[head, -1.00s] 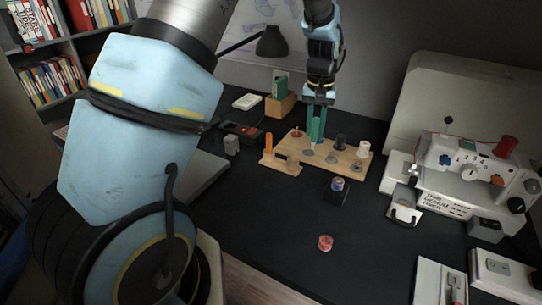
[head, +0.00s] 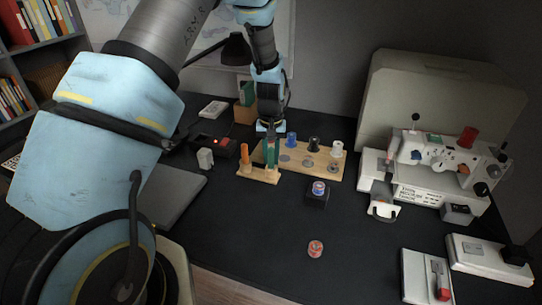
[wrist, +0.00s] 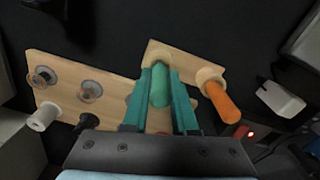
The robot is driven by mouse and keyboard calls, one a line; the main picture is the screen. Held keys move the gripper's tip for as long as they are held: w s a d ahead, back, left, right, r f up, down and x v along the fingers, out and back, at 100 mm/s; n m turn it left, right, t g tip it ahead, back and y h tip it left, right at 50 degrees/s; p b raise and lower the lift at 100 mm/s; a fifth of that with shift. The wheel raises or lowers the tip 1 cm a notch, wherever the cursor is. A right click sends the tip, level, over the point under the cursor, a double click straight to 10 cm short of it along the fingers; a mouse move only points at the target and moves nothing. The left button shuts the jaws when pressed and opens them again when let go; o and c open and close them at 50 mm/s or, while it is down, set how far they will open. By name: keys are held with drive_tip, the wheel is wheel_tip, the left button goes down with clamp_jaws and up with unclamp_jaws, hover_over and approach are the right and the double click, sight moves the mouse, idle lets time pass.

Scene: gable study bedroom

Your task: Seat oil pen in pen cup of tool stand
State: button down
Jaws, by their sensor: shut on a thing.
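The oil pen (wrist: 160,88), a green rod, is held between the teal fingers of my gripper (wrist: 160,98). My gripper (head: 270,143) also shows in the head view, pointing down at the tool stand. The tool stand (head: 259,175) is a small light-wood block at the front left of a spool board. An orange-handled tool (head: 244,149) stands in its left holder in the head view.
The wooden spool board (head: 324,166) with several spools lies close on the right of my gripper. A dark box with a spool (head: 318,190) and a red spool (head: 315,249) lie in front. A sewing machine (head: 430,165) stands right.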

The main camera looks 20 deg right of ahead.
drive_tip(key=shift+f, duration=0.3)
drive_tip(key=shift+f, duration=0.15)
drive_tip(key=c, duration=0.7)
unclamp_jaws()
wheel_tip(320, 180, up, 12)
drive_tip(key=b, duration=0.3)
drive_tip(key=s+a+r+n, duration=0.1)
drive_tip(key=a+r+n, duration=0.15)
drive_tip(key=a, duration=1.55)
drive_tip(key=s+a+n+t, duration=0.1)
drive_tip(key=s+a, duration=0.8)
drive_tip(key=a, duration=0.3)
drive_tip(key=shift+a+r+t, duration=0.3)
drive_tip(key=shift+a+r, duration=0.05)
drive_tip(key=shift+r, duration=0.05)
